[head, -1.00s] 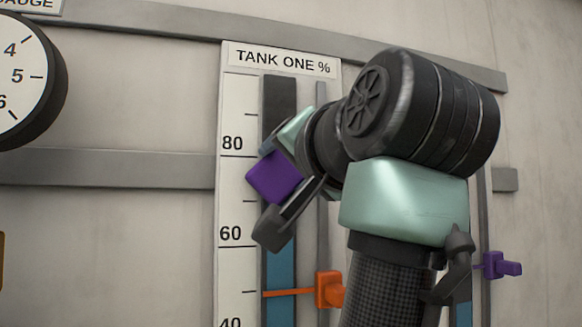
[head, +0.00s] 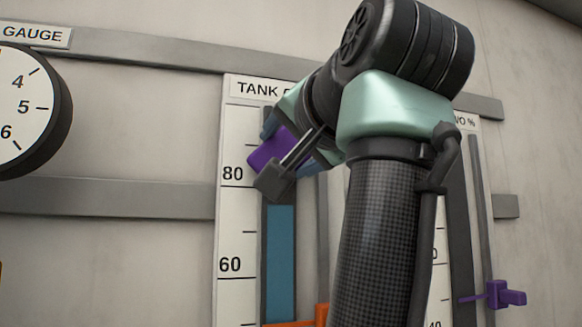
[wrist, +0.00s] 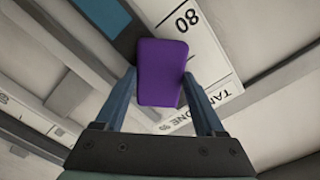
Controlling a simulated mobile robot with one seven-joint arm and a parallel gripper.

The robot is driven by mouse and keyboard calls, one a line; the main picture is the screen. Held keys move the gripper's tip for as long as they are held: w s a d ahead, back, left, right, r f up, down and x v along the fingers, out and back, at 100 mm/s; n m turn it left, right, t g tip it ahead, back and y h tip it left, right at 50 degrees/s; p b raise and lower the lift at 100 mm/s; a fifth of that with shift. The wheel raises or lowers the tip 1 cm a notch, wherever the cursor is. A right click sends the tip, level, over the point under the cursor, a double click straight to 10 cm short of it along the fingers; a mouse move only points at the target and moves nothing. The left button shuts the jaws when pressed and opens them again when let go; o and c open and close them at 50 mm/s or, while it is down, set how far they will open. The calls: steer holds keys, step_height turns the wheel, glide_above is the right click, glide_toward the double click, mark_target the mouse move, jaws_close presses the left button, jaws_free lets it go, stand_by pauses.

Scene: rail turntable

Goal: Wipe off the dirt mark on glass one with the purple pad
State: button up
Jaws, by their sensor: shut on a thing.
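Glass one is the tall column on the board labelled TANK ONE, blue (head: 281,255) in its lower part and dark above. My gripper (head: 279,163) is in front of its upper part, just above the 80 mark. It is shut on the purple pad (head: 264,152). In the wrist view the pad (wrist: 162,70) sits between both fingers of my gripper (wrist: 161,98), with the glass (wrist: 124,42) behind it. I cannot tell whether the pad touches the glass. No dirt mark shows; pad and arm hide part of the glass.
An orange pointer (head: 322,314) sits low on glass one's scale. A second tank scale (head: 468,123) with a purple pointer (head: 505,294) is at the right, partly behind my arm. A round dial gauge (head: 32,108) is at the left. Grey rails (head: 140,198) cross the wall.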

steer(key=shift+r, duration=3.25)
steer(key=shift+f+b, duration=5.1)
steer(key=shift+f, duration=1.4)
step_height(320, 180, up, 13)
steer(key=p, duration=1)
glide_above(280, 203)
steer(key=v, duration=0.4)
steer(key=shift+b+v, duration=1.25)
steer(key=shift+v, duration=1.7)
